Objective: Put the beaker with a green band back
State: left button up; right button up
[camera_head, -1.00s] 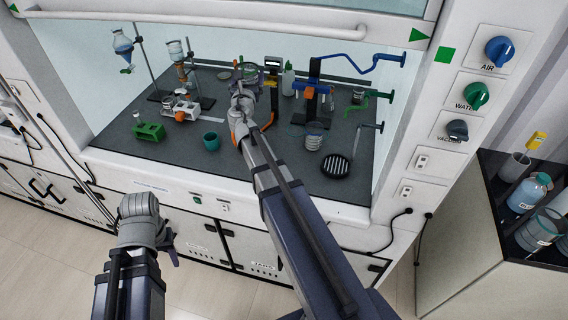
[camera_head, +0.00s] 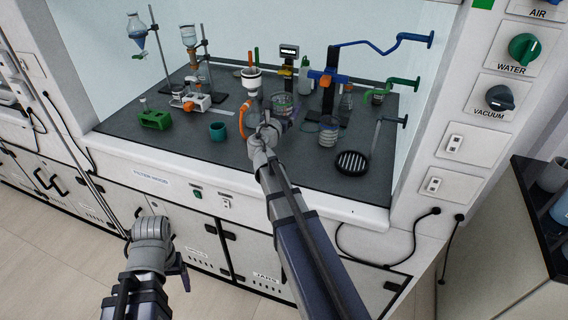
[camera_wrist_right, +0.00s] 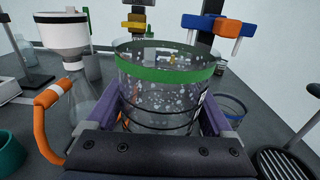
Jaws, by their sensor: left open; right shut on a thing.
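The clear beaker with a green band (camera_wrist_right: 165,92) is upright between the purple fingers of my right gripper (camera_wrist_right: 162,118) in the right wrist view. In the head view the beaker (camera_head: 284,104) shows just beyond my right gripper (camera_head: 277,122), inside the fumehood over the dark worktop. I cannot tell whether its base touches the worktop. The gripper's dark palm hides the beaker's lower front. My left gripper (camera_head: 184,274) is open, low in front of the hood cabinets and away from the beaker.
A funnel flask (camera_head: 251,84) with an orange hose (camera_wrist_right: 47,119) stands close left of the held beaker. Another beaker (camera_head: 328,130) stands to the right, near a black striped round mat (camera_head: 352,163). A teal cup (camera_head: 218,131) and green rack (camera_head: 155,119) are left; worktop between is clear.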

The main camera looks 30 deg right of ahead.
pick_arm(q)
jog(key=shift+f, duration=0.65)
pick_arm(e)
jog(key=shift+s+d+f, duration=0.2)
jog(key=shift+s+f, duration=0.05)
jog(key=shift+f, duration=0.4)
pick_arm(q)
jog(key=shift+b, duration=0.3)
pick_arm(e)
notch_tip(320, 180, down, 10)
jog(key=b, duration=1)
jog(key=shift+f, duration=0.15)
pick_arm(q)
notch_tip(320, 180, down, 10)
pick_arm(e)
jog(key=o, duration=1.1)
jog(key=shift+o, duration=1.1)
pick_arm(q)
jog(key=shift+f, duration=0.1)
